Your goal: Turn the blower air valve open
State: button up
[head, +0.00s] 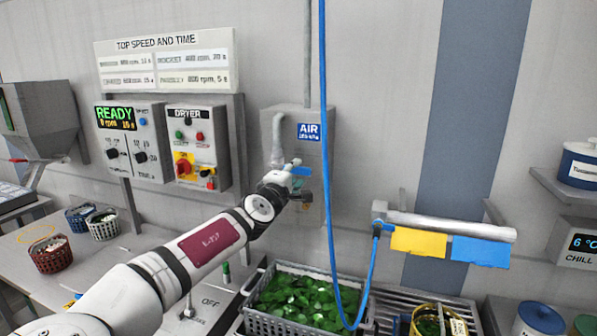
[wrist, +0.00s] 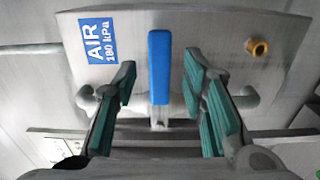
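The blower air valve's blue lever (wrist: 160,68) stands in the middle of the wrist view, on a pipe fitted to the grey panel with the AIR 180 kPa label (wrist: 97,42). In the head view the lever (head: 299,170) is a small blue piece below the AIR label (head: 309,131), partly hidden by my arm. My gripper (wrist: 158,85) is open, its green-padded fingers on either side of the lever with a visible gap to each. In the head view my gripper (head: 301,194) is in front of the panel.
A brass fitting (wrist: 257,47) sits on the panel right of the lever. A blue hose (head: 327,200) hangs right of my gripper. A basket of greens (head: 260,325) stands below. The dryer box (head: 198,147) is left, and a wall bar with cloths (head: 452,226) is right.

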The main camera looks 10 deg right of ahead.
aim_at(298, 172)
jog(key=shift+x, duration=1.5)
grip_shut()
